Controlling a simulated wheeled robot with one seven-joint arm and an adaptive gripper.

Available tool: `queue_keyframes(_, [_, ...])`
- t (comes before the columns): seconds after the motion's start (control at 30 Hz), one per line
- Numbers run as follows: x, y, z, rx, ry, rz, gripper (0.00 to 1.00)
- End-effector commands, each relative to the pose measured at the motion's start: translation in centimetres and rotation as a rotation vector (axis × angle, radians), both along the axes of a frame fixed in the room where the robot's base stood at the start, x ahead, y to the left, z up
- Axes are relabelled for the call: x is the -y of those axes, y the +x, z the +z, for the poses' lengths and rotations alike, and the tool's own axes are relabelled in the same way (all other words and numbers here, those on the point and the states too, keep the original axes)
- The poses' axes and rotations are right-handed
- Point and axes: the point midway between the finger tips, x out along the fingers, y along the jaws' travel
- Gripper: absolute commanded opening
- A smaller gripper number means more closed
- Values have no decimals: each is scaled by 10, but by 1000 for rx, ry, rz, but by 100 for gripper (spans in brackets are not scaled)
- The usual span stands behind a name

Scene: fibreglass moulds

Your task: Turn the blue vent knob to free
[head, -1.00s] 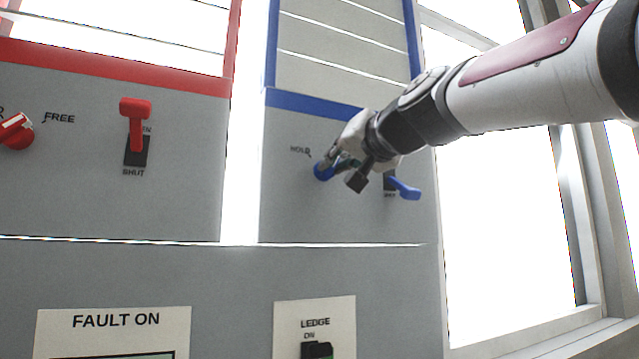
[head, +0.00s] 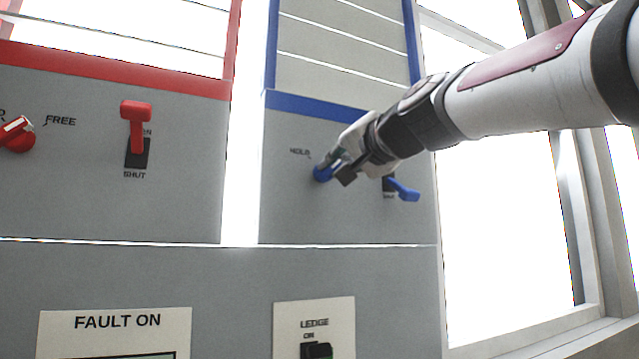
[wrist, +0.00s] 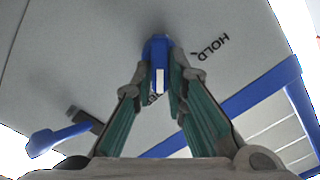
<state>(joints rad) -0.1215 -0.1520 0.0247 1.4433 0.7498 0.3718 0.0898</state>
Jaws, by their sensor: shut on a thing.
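The blue vent knob (head: 322,173) is on the grey panel under the blue-framed vent, just below and right of the HOLD label. In the wrist view the knob (wrist: 158,52) sits between my fingertips, with a white pointer mark on it and HOLD printed to its right. My gripper (head: 333,172) is shut on the knob, one finger on each side. The gripper hides much of the knob and the label on its far side in the head view. In the wrist view the second label is mostly covered by the fingers, so I cannot read it.
A blue lever (head: 404,190) sticks out close to the right of my gripper. On the left panel are a red knob (head: 18,136) with a FREE label and a red lever (head: 136,125).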

Motion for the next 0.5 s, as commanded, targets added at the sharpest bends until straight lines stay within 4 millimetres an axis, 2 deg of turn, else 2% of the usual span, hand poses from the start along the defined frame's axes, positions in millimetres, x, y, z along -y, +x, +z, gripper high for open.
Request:
queue_keyframes(0.07, [0, 1, -2, -5, 0, 0, 0])
queue_keyframes(0.1, [0, 1, -2, -5, 0, 0, 20])
queue_keyframes(0.17, [0, 1, -2, -4, 0, 1, 33])
queue_keyframes(0.5, [1, -1, 0, -1, -1, 0, 33])
